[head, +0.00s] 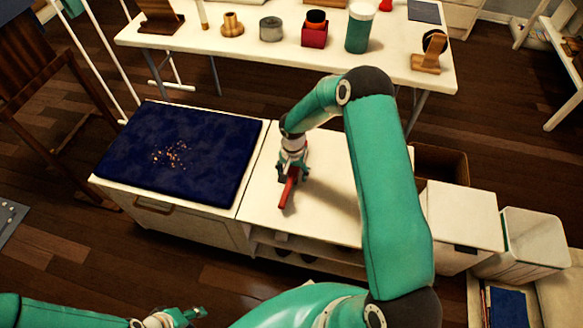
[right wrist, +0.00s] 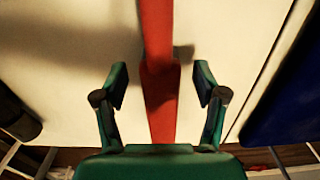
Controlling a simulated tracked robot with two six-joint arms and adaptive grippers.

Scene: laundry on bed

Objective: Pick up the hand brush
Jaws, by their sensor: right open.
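The hand brush (head: 288,192) is red and lies on the white top of the low cabinet, right of the dark blue cushion. My right gripper (head: 293,174) points down over it and hides part of it. In the right wrist view the red brush (right wrist: 158,45) runs lengthwise between the two fingers of the open right gripper (right wrist: 160,84), with a gap on each side. My left gripper (head: 190,316) is low at the bottom left of the head view, away from the brush; its finger opening is not clear.
The dark blue cushion (head: 185,185) carries scattered crumbs (head: 172,155). A white table (head: 200,45) behind holds several cups and stands. An open brown box (head: 440,163) and a white bin (head: 533,240) stand to the right. The cabinet top around the brush is clear.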

